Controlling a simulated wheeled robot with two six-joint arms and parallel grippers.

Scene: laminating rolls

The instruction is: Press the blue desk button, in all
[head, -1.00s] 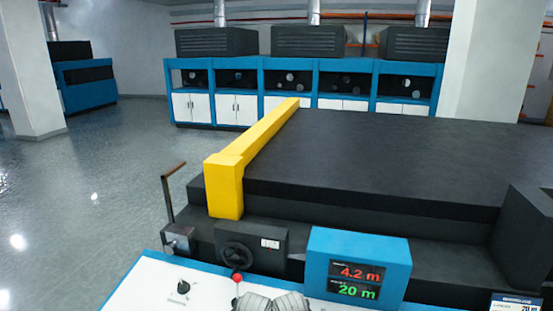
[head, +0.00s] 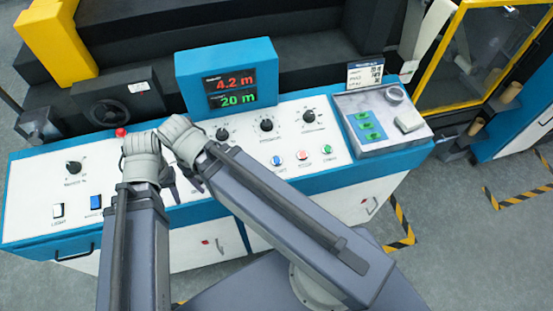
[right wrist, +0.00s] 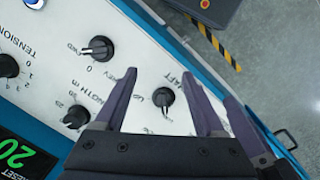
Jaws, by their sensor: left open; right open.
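The blue desk button (head: 277,160) is the leftmost of a row of round buttons on the white desk panel, beside a red one and a green one. In the right wrist view a blue round button (right wrist: 35,3) is cut by the top left edge. My left gripper (head: 170,178) is low over the panel, left of the blue button, partly hidden by the wrists. My right gripper (right wrist: 158,46) is open and empty over the SHAFT knob (right wrist: 163,97). In the head view it is largely hidden by its wrist. Neither gripper touches the blue button.
A blue display box (head: 227,80) stands behind the panel. Several black knobs, such as the far right one (head: 309,116), stick up near the buttons. A grey box with green buttons (head: 382,118) stands at the right.

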